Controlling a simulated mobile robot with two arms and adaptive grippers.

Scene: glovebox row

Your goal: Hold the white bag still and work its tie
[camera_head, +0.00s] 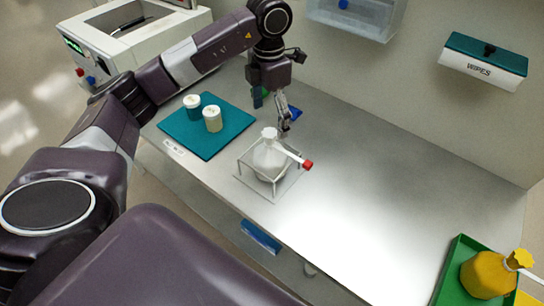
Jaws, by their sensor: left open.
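The white bag (268,160) stands upright in a small clear stand with thin posts (243,176) on the metal bench. Its gathered neck (269,133) points up. A white tie strip with a red end (307,164) sticks out from the bag to the right. My left gripper (285,122) is open and points down, just behind and to the right of the bag's neck. It looks empty; whether it touches the bag I cannot tell. My right gripper is not in view.
A teal mat (228,128) with two lidded jars (213,120) lies left of the stand. A yellow bag (484,277) sits in a green tray (448,281) at the far right. A wipes box (483,66) is on the back wall. The middle bench is clear.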

